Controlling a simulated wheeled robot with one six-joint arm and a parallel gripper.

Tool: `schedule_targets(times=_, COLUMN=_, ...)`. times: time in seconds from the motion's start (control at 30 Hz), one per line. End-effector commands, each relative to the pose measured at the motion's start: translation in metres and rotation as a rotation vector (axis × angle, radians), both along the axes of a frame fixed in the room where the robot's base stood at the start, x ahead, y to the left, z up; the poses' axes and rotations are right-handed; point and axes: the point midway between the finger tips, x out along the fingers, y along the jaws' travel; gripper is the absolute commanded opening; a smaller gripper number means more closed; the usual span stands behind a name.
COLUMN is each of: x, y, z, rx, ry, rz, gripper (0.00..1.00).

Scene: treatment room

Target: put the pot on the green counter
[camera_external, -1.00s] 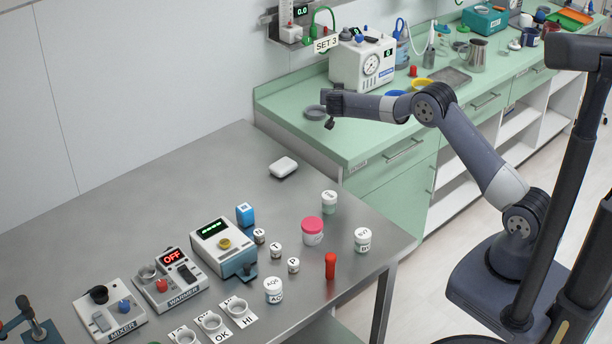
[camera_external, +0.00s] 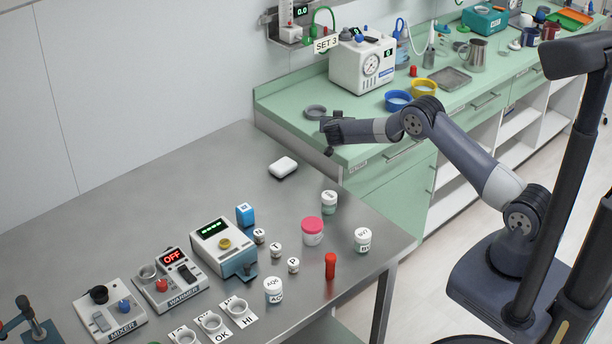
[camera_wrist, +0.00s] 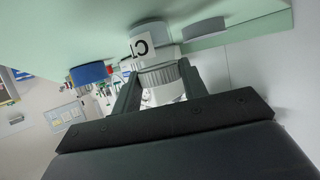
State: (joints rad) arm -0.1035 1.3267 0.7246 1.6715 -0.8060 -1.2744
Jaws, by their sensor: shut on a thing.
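My gripper (camera_external: 330,131) is over the near left end of the green counter (camera_external: 285,98). In the wrist view the two dark fingers of my gripper (camera_wrist: 160,84) are shut around the ribbed lid of a small white pot (camera_wrist: 147,32) with a "C" label. That view is turned over, with the green counter (camera_wrist: 40,35) along the top. The pot's base is towards the counter top and close to it; I cannot tell whether it touches. In the external view the pot is hidden by my gripper.
A grey round dish (camera_external: 315,112) lies just behind my gripper; it also shows in the wrist view (camera_wrist: 204,28). A blue dish (camera_external: 398,101), a yellow dish (camera_external: 424,88) and a white gauge machine (camera_external: 362,64) stand further right. The steel table (camera_external: 120,205) holds several pots and devices.

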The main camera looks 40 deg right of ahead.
Motion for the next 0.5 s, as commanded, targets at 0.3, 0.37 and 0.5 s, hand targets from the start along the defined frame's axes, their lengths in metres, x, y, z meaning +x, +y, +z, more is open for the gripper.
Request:
schedule_targets(times=0.3, x=0.0003, y=0.0000, z=-0.0017, rx=0.000, ry=-0.001, rz=0.000, gripper=0.43)
schedule_targets(times=0.37, x=0.0001, y=0.0000, z=-0.0016, rx=0.000, ry=-0.001, rz=0.000, gripper=0.48)
schedule_targets(times=0.5, x=0.0001, y=0.0000, z=-0.0016, rx=0.000, ry=-0.001, rz=0.000, gripper=0.60)
